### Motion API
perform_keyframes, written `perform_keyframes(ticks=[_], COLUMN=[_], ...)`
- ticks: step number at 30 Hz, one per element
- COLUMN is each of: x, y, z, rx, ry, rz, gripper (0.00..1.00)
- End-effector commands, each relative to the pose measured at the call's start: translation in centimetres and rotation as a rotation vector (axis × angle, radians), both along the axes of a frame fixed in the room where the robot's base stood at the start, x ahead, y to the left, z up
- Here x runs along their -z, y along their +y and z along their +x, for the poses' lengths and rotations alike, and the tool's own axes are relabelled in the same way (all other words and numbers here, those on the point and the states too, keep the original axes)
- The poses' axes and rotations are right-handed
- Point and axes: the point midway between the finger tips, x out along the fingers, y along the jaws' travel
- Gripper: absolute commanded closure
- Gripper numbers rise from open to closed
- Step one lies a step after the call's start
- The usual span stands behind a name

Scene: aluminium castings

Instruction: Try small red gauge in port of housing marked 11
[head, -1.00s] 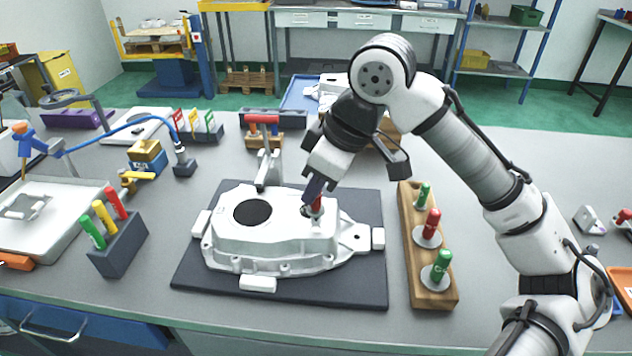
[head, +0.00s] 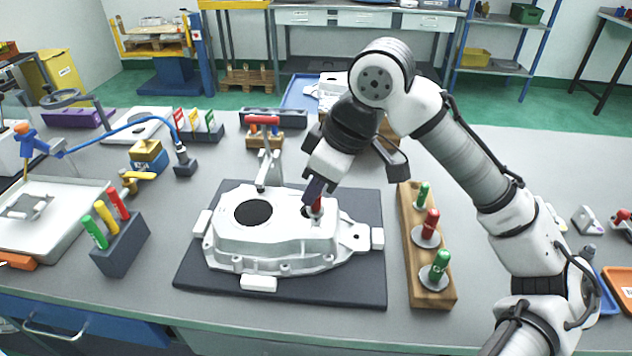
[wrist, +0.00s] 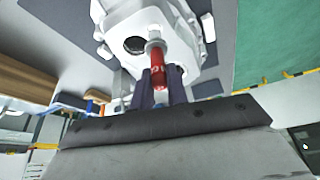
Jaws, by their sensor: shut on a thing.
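The small red gauge (wrist: 159,68) is held between the fingers of my gripper (wrist: 160,88) in the wrist view. Its grey lower end points at the white cast housing (head: 270,250), near a dark round opening (wrist: 134,45). In the head view my gripper (head: 314,198) is over the right part of the housing, and the red gauge (head: 316,207) is upright or nearly so there. I cannot tell whether its tip is inside a port. The housing lies on a dark mat (head: 330,290). No number is readable on it.
A wooden rack (head: 430,275) with green and red gauges stands right of the mat. A clamp (head: 267,170) rises behind the housing. A dark block (head: 125,250) with coloured pens and a pale tray (head: 60,240) are at left.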

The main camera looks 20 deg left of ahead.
Motion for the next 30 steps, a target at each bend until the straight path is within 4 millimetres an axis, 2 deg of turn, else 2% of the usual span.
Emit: perform_keyframes(ticks=[30], x=[0.85], y=[-0.02], z=[-0.01], rx=[0.000], ry=[0.000], rz=[0.000], gripper=[1.00])
